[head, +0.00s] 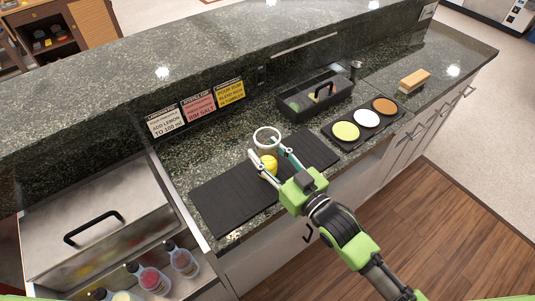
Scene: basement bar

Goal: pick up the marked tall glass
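A clear glass with a pale round rim (267,134) stands upright on the counter, at the back edge of the black mat (228,199). A yellow, lemon-like thing (268,167) shows just in front of it, between my fingers; I cannot tell whether it touches the glass. My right gripper (263,147) reaches in from the lower right with its fingers spread. Its fingertips are at the near side of the glass, and contact is not clear. No mark on the glass can be made out. My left gripper is out of view.
A dark caddy (316,97) stands behind and to the right. A black tray (334,132) with green, white and brown rounds is to the right, and a wooden block (415,80) farther right. Three cards (197,109) lean at the back. Bottles (152,279) stand lower left.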

